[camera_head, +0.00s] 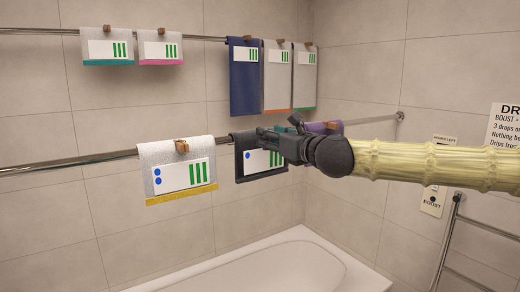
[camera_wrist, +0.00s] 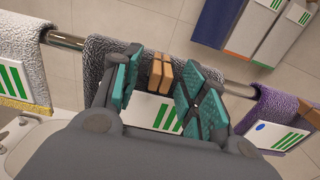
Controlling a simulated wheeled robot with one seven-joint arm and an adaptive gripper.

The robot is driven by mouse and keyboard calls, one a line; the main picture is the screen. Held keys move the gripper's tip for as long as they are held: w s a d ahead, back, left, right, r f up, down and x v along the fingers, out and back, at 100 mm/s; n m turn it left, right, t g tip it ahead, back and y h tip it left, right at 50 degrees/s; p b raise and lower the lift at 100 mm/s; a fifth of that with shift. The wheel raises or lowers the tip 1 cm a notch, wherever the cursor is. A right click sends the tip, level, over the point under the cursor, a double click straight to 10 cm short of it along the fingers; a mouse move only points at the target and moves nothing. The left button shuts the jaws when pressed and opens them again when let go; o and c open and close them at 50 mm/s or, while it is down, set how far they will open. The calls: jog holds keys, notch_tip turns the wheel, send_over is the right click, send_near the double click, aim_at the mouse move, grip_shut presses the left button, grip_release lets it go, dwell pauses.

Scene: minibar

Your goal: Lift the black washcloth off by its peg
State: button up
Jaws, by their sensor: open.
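The black washcloth (camera_head: 247,171) hangs over the lower rail, with a white label showing green bars. In the wrist view its dark grey textured cloth (camera_wrist: 97,62) hangs over the rail behind my fingers. Its wooden peg (camera_wrist: 161,70) is clipped at the top of the cloth, above the label. My gripper (camera_head: 272,139) is in front of this cloth in the head view and hides the peg there. In the wrist view my gripper (camera_wrist: 158,84) is open, with one teal-padded finger on each side of the peg. I cannot tell whether either finger touches it.
A white washcloth with yellow trim (camera_head: 165,153) hangs to the left on the lower rail (camera_head: 60,164). A purple cloth (camera_head: 318,128) hangs close on the right, partly hidden by my gripper. Several cloths hang on the upper rail. A bathtub (camera_head: 270,268) lies below.

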grip_shut()
jog(key=shift+r, duration=0.1)
jog(key=shift+r+b, duration=0.85)
jog(key=shift+r, duration=0.7)
jog(key=w+d+r+b+v, duration=0.1)
jog(key=b+v, duration=0.3)
jog(key=v, duration=1.2)
jog(key=shift+r, duration=0.4)
jog(key=shift+d, duration=0.15)
